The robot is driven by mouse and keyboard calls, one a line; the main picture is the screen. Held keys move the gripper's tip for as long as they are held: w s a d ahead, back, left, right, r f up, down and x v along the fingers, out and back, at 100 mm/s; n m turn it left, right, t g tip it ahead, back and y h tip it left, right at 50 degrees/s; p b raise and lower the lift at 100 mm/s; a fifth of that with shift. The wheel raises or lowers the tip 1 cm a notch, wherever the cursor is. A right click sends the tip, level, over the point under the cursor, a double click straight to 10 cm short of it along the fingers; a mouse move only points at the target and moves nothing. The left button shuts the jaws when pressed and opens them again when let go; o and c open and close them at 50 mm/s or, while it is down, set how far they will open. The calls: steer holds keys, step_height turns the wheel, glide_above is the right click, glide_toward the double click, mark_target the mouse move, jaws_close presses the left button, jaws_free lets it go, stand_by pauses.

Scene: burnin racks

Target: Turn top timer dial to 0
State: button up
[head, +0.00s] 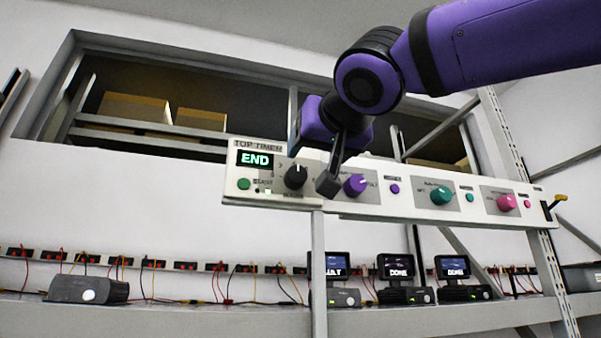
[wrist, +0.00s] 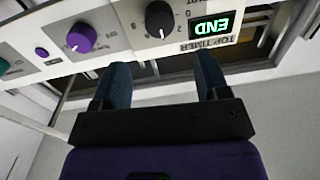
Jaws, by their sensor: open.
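The top timer dial is a black knob (head: 295,177) beside the "TOP TIMER" display (head: 255,160), which reads "END" in green. In the upside-down wrist view the black dial (wrist: 160,19) is at the top, between and beyond my fingertips, its white mark pointing toward the label side. My gripper (head: 328,182) hangs in front of the panel, just right of the black dial in the head view. In the wrist view my gripper (wrist: 161,68) has its two fingers apart with nothing between them.
The white panel (head: 405,205) also carries a purple knob (head: 355,185), a teal knob (head: 441,195), a pink knob (head: 506,202) and small buttons, including a green one (head: 243,184). Below, a shelf (head: 190,318) bears devices with screens and cables. Boxes (head: 135,107) sit behind, above.

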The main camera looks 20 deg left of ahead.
mark_target(298, 173)
steer(key=x, duration=0.9)
steer(key=c, duration=0.9)
